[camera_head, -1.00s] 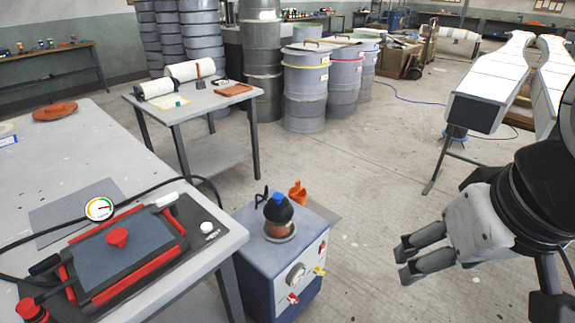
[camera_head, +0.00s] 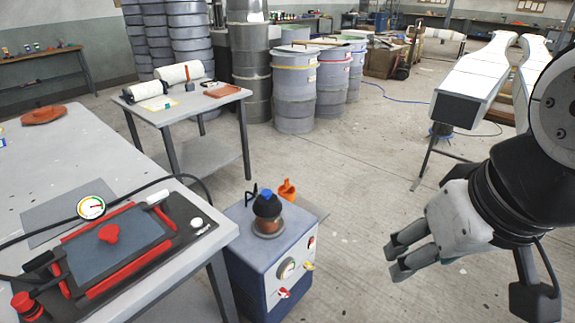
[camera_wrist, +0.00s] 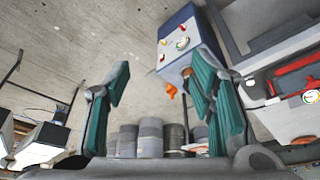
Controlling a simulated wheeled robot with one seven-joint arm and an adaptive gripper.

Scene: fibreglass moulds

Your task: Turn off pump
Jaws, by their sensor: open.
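The pump (camera_head: 266,262) is a blue-grey box on the floor beside the left table. A dark and copper fitting with a blue cap (camera_head: 267,205) and an orange spout (camera_head: 287,190) stand on its top. Its front has a round gauge (camera_head: 287,268), a red knob (camera_head: 284,293) and a yellow knob (camera_head: 309,266). My gripper (camera_head: 396,257) is open and empty, to the right of the pump and apart from it. In the wrist view, the pump (camera_wrist: 190,40) shows upside down beyond my open gripper (camera_wrist: 160,80). Which control is the switch is not clear.
The left table (camera_head: 75,130) carries a red-framed mould (camera_head: 115,250) with a gauge and black hose. A smaller table (camera_head: 185,105) and drums (camera_head: 295,85) stand behind. White moulds (camera_head: 475,85) stand at right. Open floor lies between pump and moulds.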

